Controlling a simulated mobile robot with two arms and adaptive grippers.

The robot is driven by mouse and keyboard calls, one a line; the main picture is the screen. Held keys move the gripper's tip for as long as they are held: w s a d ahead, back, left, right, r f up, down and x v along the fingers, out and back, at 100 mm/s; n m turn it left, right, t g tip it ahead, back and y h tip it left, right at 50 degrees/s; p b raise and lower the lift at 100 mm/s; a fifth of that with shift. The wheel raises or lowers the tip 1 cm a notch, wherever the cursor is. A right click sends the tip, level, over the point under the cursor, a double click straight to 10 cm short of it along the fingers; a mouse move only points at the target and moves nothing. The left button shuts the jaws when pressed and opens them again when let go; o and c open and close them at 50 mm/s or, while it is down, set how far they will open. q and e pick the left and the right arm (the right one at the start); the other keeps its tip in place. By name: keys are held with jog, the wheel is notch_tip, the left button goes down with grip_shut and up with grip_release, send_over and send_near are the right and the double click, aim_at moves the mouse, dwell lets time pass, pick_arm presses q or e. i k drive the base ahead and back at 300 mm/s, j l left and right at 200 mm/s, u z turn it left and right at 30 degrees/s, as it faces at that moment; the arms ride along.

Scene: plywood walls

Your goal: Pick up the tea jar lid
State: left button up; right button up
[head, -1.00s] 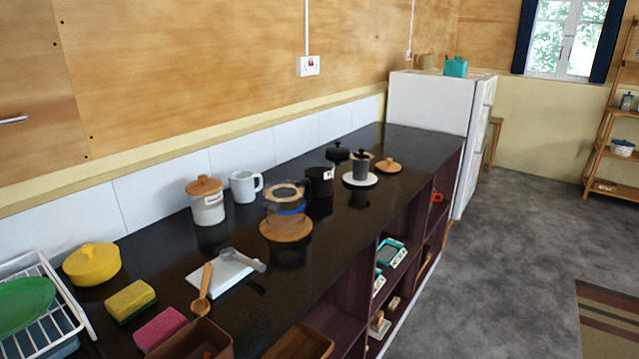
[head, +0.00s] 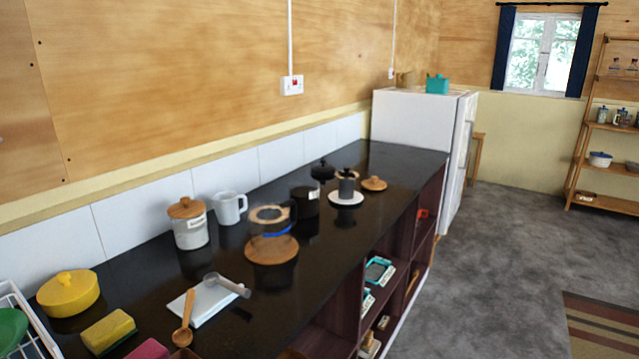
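A wooden lid with a knob (head: 374,184) lies on the black counter near its right edge, beside a white round coaster. A white labelled jar (head: 191,232) stands near the tiled wall with a wooden lid (head: 186,207) on top. A dark labelled canister (head: 305,203) stands mid-counter, with no lid seen on it. The labels are too small to read, so I cannot tell which lid is the tea jar's. Neither of my grippers is in view.
The black counter (head: 330,232) also holds a white mug (head: 229,208), a glass pot (head: 270,220) on a wooden board, a wooden spoon (head: 184,320) and a yellow pot (head: 68,293). A white fridge (head: 415,125) stands at its far end.

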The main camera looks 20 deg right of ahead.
aim_at(374, 185)
jog(key=i+l+u, duration=0.2)
jog(key=l+u, duration=0.15)
jog(key=l, duration=0.2)
jog(key=i+l+u, duration=0.15)
jog(key=l+u, duration=0.2)
jog(key=l, duration=0.2)
jog(key=l+u, duration=0.35)
jog(key=l, duration=0.25)
